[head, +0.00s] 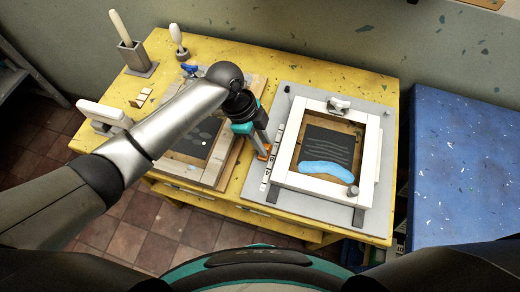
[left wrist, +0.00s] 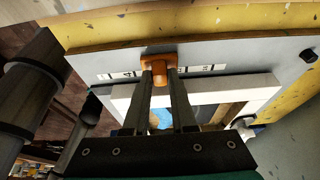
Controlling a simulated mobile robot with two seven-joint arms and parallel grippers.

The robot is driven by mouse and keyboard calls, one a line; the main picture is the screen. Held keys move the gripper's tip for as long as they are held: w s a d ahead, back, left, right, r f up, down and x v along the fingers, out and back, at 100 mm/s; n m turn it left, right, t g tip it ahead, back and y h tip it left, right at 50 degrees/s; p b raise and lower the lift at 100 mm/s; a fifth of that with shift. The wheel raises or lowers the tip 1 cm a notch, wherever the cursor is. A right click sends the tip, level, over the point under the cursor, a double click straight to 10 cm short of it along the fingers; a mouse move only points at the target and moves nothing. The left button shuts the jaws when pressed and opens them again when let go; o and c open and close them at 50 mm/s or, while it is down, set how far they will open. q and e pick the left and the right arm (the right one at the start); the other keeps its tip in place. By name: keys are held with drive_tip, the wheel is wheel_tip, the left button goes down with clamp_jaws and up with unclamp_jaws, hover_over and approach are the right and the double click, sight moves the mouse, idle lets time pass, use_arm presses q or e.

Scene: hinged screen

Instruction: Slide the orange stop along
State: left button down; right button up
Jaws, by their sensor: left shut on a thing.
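The orange stop (head: 265,152) sits on the black-and-white scale strip (head: 273,158) along the left side of the grey base board (head: 255,186). It also shows in the left wrist view (left wrist: 159,62), between the fingertips. My left gripper (head: 263,148) reaches down to it and is shut on it; the gripper also shows in the left wrist view (left wrist: 161,75). The fingers partly hide the stop. The white hinged frame (head: 287,160) lies on the board just right of the stop. My right gripper does not show.
A blue strip (head: 326,171) lies inside the frame, over a dark sheet. A wooden board with a dark panel (head: 196,138) lies to the left. Brush holder (head: 140,63), squeegee-like white block (head: 104,113) and small knobs stand on the yellow table (head: 215,50). A blue surface (head: 463,160) is at right.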

use_arm(q)
drive_tip(key=shift+w+d+f+b, duration=0.1)
drive_tip(key=shift+w+d+b, duration=0.2)
drive_tip(key=shift+w+b, duration=0.5)
drive_tip(key=shift+w+d+b, duration=0.25)
drive_tip(key=shift+w+b, duration=0.15)
drive_tip(key=shift+w, duration=0.65)
drive_tip(key=c, duration=0.7)
unclamp_jaws()
drive_tip(key=shift+o, duration=0.2)
drive_tip(key=p+v, duration=0.1)
drive_tip(key=v, duration=1.4)
